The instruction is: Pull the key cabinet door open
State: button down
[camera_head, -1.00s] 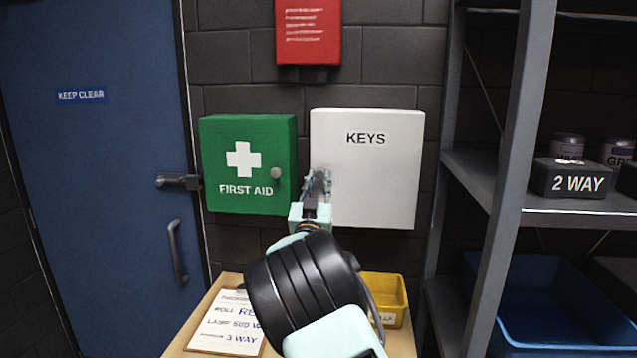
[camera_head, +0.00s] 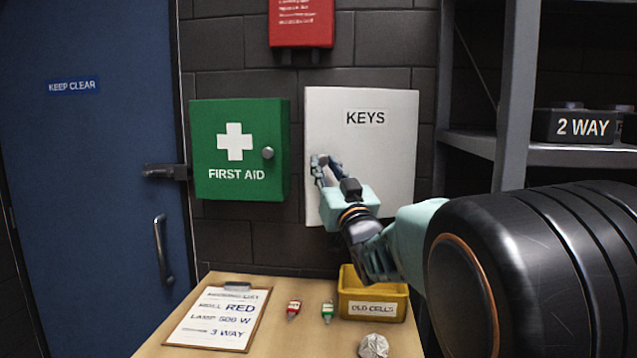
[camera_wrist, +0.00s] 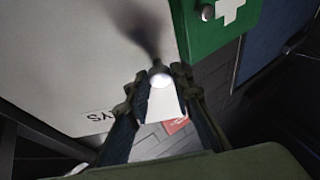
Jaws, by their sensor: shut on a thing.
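The white key cabinet door (camera_head: 385,165) is marked KEYS and hangs on the dark block wall. Its left edge looks slightly taller than its right, but I cannot tell surely whether it is ajar. My gripper (camera_head: 325,170) is at the door's left edge, about mid-height, shut on the door's knob. The knob is hidden by the fingers in the head view. In the wrist view a round knob (camera_wrist: 160,77) shows at the fingertips, with the white door (camera_wrist: 75,65) behind it and its lettering upside down.
The green first aid cabinet (camera_head: 240,150) hangs close to the left. A grey shelf post (camera_head: 512,110) stands to the right. Below, a table (camera_head: 275,335) holds a clipboard (camera_head: 220,318), a red tag (camera_head: 293,310), a green tag (camera_head: 328,311) and a yellow bin (camera_head: 372,305).

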jog(key=s+d+n+g+y+b, duration=0.2)
jog(key=s+d+n+y, duration=0.1)
jog(key=s+d+y, duration=0.1)
jog(key=shift+s+d+g+y, duration=0.3)
jog(key=shift+s+g+y, duration=0.1)
jog(key=shift+s+y, duration=0.25)
jog(key=c, duration=1.7)
grip_release()
jog(key=shift+c, duration=0.2)
jog(key=shift+o, duration=0.3)
jog(key=shift+s+d, duration=0.1)
jog(key=v, duration=1.1)
jog(key=shift+s+d, duration=0.15)
jog(key=shift+s, duration=0.25)
jog(key=shift+c, duration=0.6)
